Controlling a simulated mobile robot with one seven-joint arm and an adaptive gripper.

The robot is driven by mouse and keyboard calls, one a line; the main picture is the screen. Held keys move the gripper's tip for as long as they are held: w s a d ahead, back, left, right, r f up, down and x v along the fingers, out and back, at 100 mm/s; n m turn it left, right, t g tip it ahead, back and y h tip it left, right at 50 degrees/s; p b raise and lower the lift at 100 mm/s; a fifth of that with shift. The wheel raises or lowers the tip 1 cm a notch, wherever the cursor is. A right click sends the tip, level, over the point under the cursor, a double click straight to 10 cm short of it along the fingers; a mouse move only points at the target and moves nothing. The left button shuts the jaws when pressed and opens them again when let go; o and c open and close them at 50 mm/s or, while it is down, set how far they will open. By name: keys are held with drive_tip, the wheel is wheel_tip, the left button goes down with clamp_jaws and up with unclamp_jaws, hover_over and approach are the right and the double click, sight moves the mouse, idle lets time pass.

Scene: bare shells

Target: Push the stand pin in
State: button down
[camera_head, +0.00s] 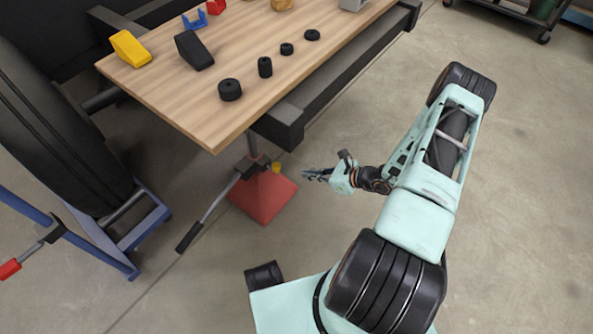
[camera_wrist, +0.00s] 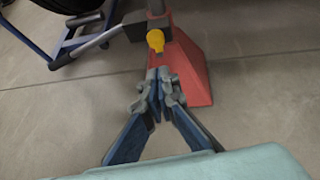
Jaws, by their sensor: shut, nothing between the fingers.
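The red stand (camera_head: 263,196) is on the floor below the table's front edge, with an upright post and a long dark handle (camera_head: 208,221) reaching down to the left. A yellow pin knob (camera_head: 276,168) shows at its upper right side. In the wrist view the yellow knob (camera_wrist: 156,41) is on the front of the red stand (camera_wrist: 190,72), just beyond the fingertips. My gripper (camera_head: 305,174) is to the right of the stand, pointing at it. In the wrist view my gripper (camera_wrist: 158,82) is shut with nothing in it. I cannot tell whether the fingertips touch the stand; the knob appears apart from them.
The wooden table (camera_head: 215,110) is above, bearing several black round parts, a yellow wedge (camera_head: 130,48) and a black wedge (camera_head: 194,50). A blue frame (camera_head: 130,235) with a large tyre stands at left. Open floor (camera_head: 510,220) lies to the right.

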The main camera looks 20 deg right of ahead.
drive_tip(key=shift+p+v, duration=0.35)
drive_tip(key=shift+v, duration=1.75)
